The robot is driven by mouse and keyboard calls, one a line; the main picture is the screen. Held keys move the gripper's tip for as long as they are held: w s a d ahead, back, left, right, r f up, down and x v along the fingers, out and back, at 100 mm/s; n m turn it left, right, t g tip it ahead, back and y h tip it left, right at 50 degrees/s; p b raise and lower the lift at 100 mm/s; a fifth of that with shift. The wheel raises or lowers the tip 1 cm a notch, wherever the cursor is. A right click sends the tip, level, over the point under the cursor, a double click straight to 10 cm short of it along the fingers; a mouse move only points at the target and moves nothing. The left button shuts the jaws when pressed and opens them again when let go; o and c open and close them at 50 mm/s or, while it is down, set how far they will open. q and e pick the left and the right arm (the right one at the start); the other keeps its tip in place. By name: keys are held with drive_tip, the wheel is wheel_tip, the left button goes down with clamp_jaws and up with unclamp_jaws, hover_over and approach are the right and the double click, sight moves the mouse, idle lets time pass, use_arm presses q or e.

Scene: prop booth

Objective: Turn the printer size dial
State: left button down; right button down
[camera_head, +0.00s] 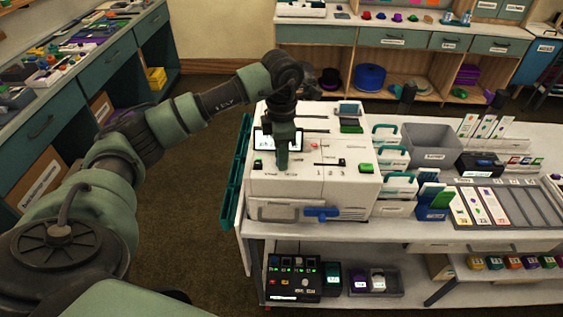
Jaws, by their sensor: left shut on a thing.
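My right gripper is not in view.
Right of the printer stand white cases with teal handles (388,158), a grey bin (430,148) and a card tray (508,207). A teal rack (236,175) hangs at the table's left end. A black control box (292,275) sits on the lower shelf.

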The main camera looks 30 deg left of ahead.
use_arm(q)
drive_tip(key=shift+w+m+b, duration=0.1)
drive_tip(key=shift+m+b, duration=0.7)
drive_tip(key=shift+m, duration=0.4)
drive_tip(key=shift+r, duration=0.1)
drive_tip(key=c, duration=1.1)
unclamp_jaws()
